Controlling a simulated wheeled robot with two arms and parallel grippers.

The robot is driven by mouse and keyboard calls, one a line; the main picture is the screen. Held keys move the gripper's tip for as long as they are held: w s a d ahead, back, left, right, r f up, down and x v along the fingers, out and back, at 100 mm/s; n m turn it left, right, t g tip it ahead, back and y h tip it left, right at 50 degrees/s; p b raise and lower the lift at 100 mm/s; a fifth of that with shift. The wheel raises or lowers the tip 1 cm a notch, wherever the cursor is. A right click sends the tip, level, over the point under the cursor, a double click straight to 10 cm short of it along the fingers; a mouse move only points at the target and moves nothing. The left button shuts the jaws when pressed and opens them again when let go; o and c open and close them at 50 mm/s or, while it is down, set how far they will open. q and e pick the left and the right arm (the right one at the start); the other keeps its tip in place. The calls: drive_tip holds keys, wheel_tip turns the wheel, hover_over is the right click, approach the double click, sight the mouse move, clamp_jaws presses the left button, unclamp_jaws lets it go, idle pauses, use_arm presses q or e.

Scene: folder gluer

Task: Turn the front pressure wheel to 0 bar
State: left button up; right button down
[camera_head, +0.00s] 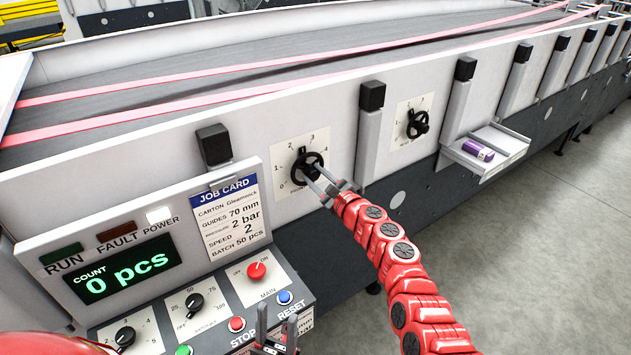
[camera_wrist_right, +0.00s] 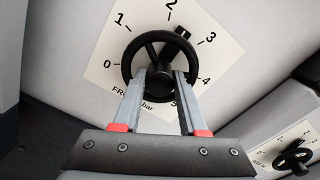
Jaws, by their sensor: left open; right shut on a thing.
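The front pressure wheel (camera_head: 307,168) is a black spoked handwheel on a white 0-to-5 bar scale plate on the machine's side panel. It also fills the middle of the right wrist view (camera_wrist_right: 130,62), where its small black knob (camera_wrist_right: 183,32) stands between 2 and 3. My right gripper (camera_head: 322,182) is at the wheel, its two grey fingers (camera_wrist_right: 159,85) shut on its hub area; the exact contact is partly hidden. My left gripper (camera_head: 276,335) is open and empty, low over the control panel at the bottom edge.
A second black wheel (camera_head: 417,124) with its own scale sits to the right. Control panel knobs and buttons (camera_head: 237,324) lie below. Open floor lies right.

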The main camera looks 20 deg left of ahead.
drive_tip(key=n+b, duration=0.2)
drive_tip(key=n, duration=0.1)
drive_tip(key=shift+f+n, duration=0.15)
drive_tip(key=shift+n, duration=0.25)
drive_tip(key=n+b, duration=0.3)
drive_tip(key=shift+n, duration=0.3)
drive_tip(key=n+b, duration=0.4)
drive_tip(key=b, duration=0.1)
drive_tip(key=n+b, duration=0.2)
drive_tip(key=shift+f+b, duration=0.35)
drive_tip(key=n+b, duration=0.9)
drive_tip(key=b, duration=0.4)
drive_tip(key=shift+b, duration=0.3)
drive_tip(key=shift+r+n+b, duration=0.15)
drive_tip(key=shift+n+b, duration=0.95)
drive_tip(key=shift+b, duration=0.2)
drive_tip(key=shift+c, duration=2.2)
unclamp_jaws()
drive_tip(key=shift+r, duration=0.15)
